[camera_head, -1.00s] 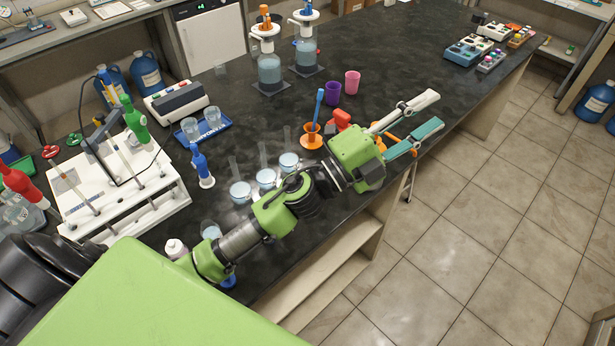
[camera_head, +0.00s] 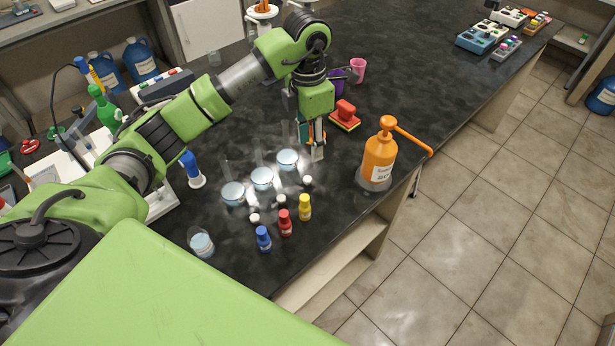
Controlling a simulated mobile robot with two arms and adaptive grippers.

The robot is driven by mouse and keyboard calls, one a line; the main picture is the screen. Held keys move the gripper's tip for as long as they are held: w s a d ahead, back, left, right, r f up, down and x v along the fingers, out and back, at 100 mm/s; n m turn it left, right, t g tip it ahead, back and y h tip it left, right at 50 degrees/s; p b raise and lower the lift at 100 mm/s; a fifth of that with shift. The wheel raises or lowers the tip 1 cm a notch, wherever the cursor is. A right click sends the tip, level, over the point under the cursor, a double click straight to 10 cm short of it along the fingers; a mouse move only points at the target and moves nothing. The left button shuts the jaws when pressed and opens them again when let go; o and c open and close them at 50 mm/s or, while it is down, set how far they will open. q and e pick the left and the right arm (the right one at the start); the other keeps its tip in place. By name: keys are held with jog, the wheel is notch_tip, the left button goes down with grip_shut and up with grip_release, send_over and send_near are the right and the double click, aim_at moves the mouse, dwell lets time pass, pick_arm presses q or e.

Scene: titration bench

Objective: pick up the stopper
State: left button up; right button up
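My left gripper (camera_head: 316,156) hangs from the green arm and points down over the bench, just right of the flasks. Its fingers look narrow and close together, and I cannot tell whether they are open or shut. Several small pale and dark round pieces lie near the flasks: one (camera_head: 307,181) below the gripper, one (camera_head: 282,200) and one (camera_head: 254,218) further left. They may be stoppers, but they are too small to tell. My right gripper is not in view.
Flasks with pale blue liquid (camera_head: 232,194) stand left of the gripper. Blue (camera_head: 263,240), red (camera_head: 285,224) and yellow (camera_head: 304,208) bottles stand in front. An orange pump bottle (camera_head: 379,158) stands right, near the bench edge. A red-and-yellow block (camera_head: 345,115) lies behind it.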

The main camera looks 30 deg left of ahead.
pick_arm(q)
jog(key=p, duration=0.2)
send_over(307, 178)
jog(key=f, duration=0.8)
jog(key=shift+s+d, duration=0.15)
jog(key=shift+s, duration=0.1)
notch_tip(307, 178, down, 5)
jog(key=p, duration=0.3)
jog(key=shift+w+r, duration=0.1)
jog(key=shift+f, duration=0.35)
jog(key=c, duration=0.8)
